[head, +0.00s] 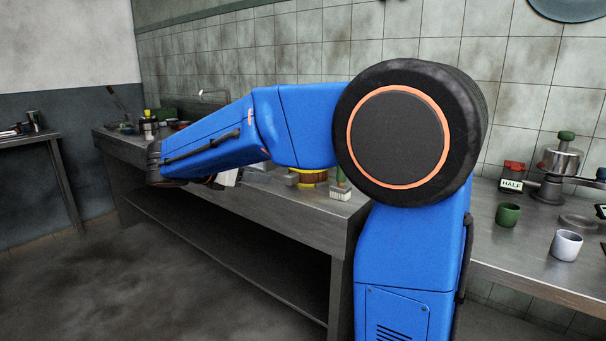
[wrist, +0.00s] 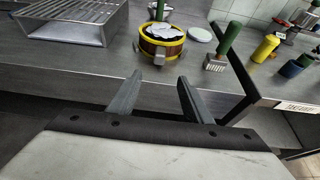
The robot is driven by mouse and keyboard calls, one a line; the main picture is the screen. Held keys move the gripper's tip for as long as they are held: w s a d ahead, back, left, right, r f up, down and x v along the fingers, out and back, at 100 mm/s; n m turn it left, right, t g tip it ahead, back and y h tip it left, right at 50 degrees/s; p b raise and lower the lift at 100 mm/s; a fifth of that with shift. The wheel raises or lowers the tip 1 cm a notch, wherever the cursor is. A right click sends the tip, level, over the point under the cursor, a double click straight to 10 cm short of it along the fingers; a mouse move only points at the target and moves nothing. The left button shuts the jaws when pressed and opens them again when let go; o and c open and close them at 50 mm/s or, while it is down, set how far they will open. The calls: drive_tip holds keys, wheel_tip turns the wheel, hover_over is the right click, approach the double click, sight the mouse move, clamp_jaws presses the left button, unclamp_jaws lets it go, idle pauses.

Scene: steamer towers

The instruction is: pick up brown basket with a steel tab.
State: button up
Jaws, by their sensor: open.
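A round brown basket (wrist: 161,49) with yellow bands stands on the steel counter in the wrist view. Small grey tabs seem to show on its side, and pale grey pieces lie in its top. In the head view its yellow and brown side (head: 311,179) shows partly below my blue arm. My gripper (wrist: 158,80) is open and empty, its two grey fingers pointing towards the basket. The basket is beyond the fingertips, roughly in line with the gap and apart from them. The gripper's fingers are hidden in the head view.
A steel rack (wrist: 72,27) stands left of the basket. A green-handled brush (wrist: 219,55), a yellow bottle-like item (wrist: 265,48) and a dark blue item (wrist: 296,66) stand to the right. A pale green disc (wrist: 199,35) lies near the basket. The counter before the basket is clear.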

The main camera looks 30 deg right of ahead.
approach(287, 178)
drive_tip(key=x, duration=0.5)
drive_tip(key=shift+d+f, duration=0.15)
drive_tip(key=shift+f, duration=0.2)
drive_tip(key=shift+x, duration=2.85)
drive_tip(key=shift+r, duration=0.2)
drive_tip(key=shift+c, duration=0.6)
clamp_jaws()
